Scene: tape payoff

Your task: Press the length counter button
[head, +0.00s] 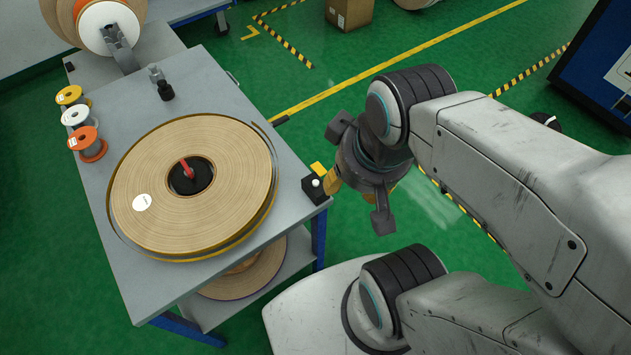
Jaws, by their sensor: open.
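A small black box with a round white button (316,183) sits at the right edge of the grey table, with a yellow piece (318,168) just behind it. I take this to be the length counter button. My gripper (358,186) is in the head view just right of the box, pointing down over the green floor beside the table. It is open, with nothing seen between its fingers. One yellowish finger shows close to the box in the picture. I cannot tell the gap or the height between them. The fingertips are partly hidden by the gripper body.
A large tan tape reel (222,160) with a red-handled hub fills most of the grey table (160,292). Several small spools (88,143) stand along its left edge. Another reel (245,277) lies on the lower shelf. A cardboard box (349,13) stands on the floor behind.

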